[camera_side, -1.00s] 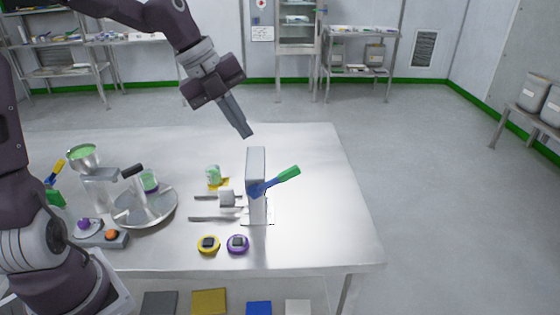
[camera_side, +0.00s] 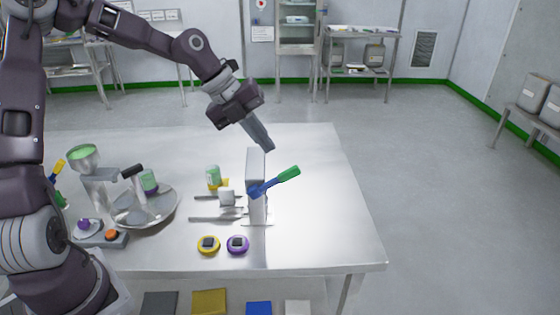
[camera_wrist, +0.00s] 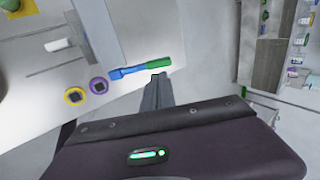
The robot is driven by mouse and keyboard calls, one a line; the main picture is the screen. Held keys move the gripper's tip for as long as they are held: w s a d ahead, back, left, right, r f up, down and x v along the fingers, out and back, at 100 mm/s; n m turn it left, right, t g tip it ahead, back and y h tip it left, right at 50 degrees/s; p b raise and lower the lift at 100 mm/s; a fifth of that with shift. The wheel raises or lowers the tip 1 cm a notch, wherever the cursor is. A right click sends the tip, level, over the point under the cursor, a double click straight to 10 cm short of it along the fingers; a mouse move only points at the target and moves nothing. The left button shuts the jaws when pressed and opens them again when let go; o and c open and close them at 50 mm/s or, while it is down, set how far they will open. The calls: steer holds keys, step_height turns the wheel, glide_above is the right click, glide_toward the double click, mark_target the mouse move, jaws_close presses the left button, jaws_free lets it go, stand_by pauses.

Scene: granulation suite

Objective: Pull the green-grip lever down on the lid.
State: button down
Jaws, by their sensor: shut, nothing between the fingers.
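The lever has a green grip (camera_side: 288,173) on a blue arm (camera_side: 262,188) and is mounted on a grey upright post (camera_side: 255,160). The grip slants up to the right in the side view. My gripper (camera_side: 270,146) is shut and empty, pointing down, above the lever and close to the post's top. I see no contact, though the exact gap is hard to judge.
A yellow button (camera_side: 208,245) and a purple button (camera_side: 238,244) sit in front of the post. The table right of the lever is clear.

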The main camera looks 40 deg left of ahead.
mark_target(287, 170)
steer(key=x, duration=0.6)
steer(key=shift+w+f, duration=0.1)
steer(key=shift+f, duration=0.25)
steer(key=shift+d, duration=0.1)
